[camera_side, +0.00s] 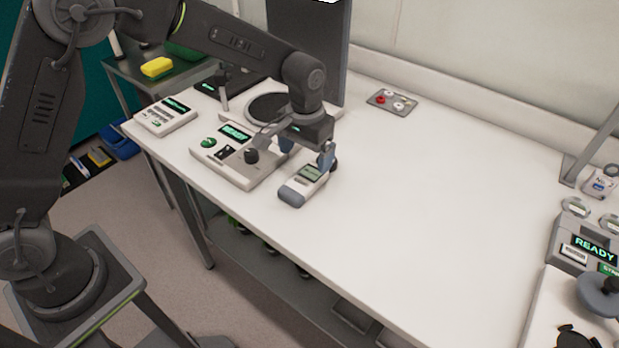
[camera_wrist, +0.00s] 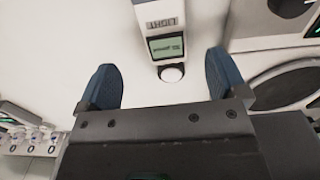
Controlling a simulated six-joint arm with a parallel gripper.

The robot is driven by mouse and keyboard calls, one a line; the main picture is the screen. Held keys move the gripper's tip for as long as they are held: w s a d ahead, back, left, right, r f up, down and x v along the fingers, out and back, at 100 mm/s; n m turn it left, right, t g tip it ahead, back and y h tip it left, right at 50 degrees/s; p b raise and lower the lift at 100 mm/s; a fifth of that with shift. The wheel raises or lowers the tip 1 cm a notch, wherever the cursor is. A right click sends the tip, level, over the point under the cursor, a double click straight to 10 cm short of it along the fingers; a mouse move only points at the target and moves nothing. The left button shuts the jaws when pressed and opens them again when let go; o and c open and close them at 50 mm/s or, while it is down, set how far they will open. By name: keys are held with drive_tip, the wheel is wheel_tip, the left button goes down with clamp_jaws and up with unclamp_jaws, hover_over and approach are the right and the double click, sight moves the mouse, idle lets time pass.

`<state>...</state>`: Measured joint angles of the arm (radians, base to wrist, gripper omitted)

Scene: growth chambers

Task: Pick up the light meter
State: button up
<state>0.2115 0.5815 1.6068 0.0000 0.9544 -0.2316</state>
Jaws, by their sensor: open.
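The light meter (camera_side: 305,185) is a small white and grey handheld device with a green screen, lying on the white bench near its front edge. In the wrist view the light meter (camera_wrist: 163,40) shows its "LIGHT" label, screen and a round white sensor dome. My gripper (camera_side: 306,156) is just above its far end. In the wrist view the two blue fingertips of my gripper (camera_wrist: 163,80) are apart, with the dome end of the meter between and ahead of them. Nothing is held. Whether the fingers touch the meter cannot be told.
A control box (camera_side: 238,160) with a black knob stands close left of the meter. Another keypad device (camera_side: 166,116) is farther left. A small panel with a red button (camera_side: 392,100) lies at the back. A "READY" unit (camera_side: 585,240) is at right. The bench middle is clear.

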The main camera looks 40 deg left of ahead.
sight(303, 181)
wheel_tip(303, 181, down, 3)
drive_tip(key=shift+s+a+f, duration=0.15)
drive_tip(key=shift+s+f, duration=0.05)
drive_tip(key=shift+f, duration=1.15)
drive_tip(key=shift+s+a+f, duration=0.1)
drive_tip(key=shift+s+f, duration=0.05)
drive_tip(key=shift+f, duration=1.15)
drive_tip(key=shift+c, duration=0.2)
drive_tip(key=shift+r, duration=0.1)
drive_tip(key=c, duration=1.1)
